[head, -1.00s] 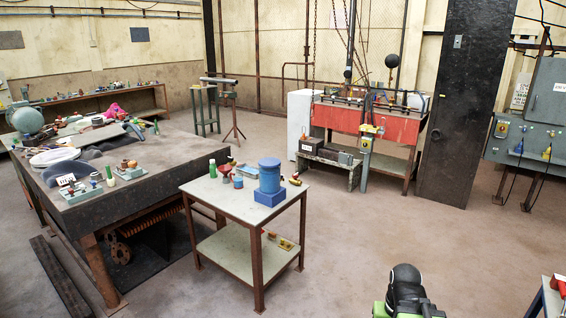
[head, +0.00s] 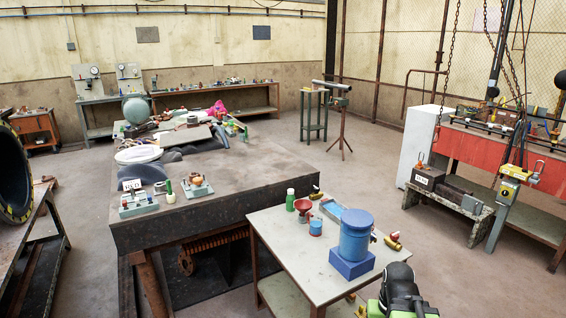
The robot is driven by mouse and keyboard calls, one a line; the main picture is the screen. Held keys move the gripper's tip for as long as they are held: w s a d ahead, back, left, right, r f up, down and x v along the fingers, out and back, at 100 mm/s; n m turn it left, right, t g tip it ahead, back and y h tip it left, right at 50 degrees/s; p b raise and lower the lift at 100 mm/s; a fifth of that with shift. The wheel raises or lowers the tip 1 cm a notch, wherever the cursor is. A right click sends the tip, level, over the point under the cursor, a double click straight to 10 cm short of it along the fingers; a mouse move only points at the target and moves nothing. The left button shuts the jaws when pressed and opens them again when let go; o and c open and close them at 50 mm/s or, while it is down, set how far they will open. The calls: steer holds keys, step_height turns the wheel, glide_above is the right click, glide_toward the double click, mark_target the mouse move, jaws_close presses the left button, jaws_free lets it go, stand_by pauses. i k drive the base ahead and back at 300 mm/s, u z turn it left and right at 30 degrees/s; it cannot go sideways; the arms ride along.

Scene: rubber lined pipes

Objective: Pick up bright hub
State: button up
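I cannot tell for certain which item is the bright hub. Small bright items stand on the small metal table (head: 290,262) in front of me: a green bottle (head: 290,200), a red funnel-shaped piece (head: 303,208), a blue cup (head: 316,227), and brass-coloured pieces (head: 393,242) beside a large blue cylinder (head: 355,237) on a blue block. A black and green part of my arm shows at the bottom, right of this table. My gripper's fingers do not show.
A large dark workbench (head: 215,222) with several fittings stands left of the small table. A round black-lined pipe (head: 12,170) is at the left edge. A red-fronted bench (head: 490,160) and a low grey stand (head: 445,200) are at right. Open floor lies between.

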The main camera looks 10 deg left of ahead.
mark_target(160, 188)
steer(key=u, duration=1.05)
steer(key=i, duration=1.7)
steer(key=u, duration=1.2)
steer(key=i, duration=2.25)
steer(key=u, duration=0.3)
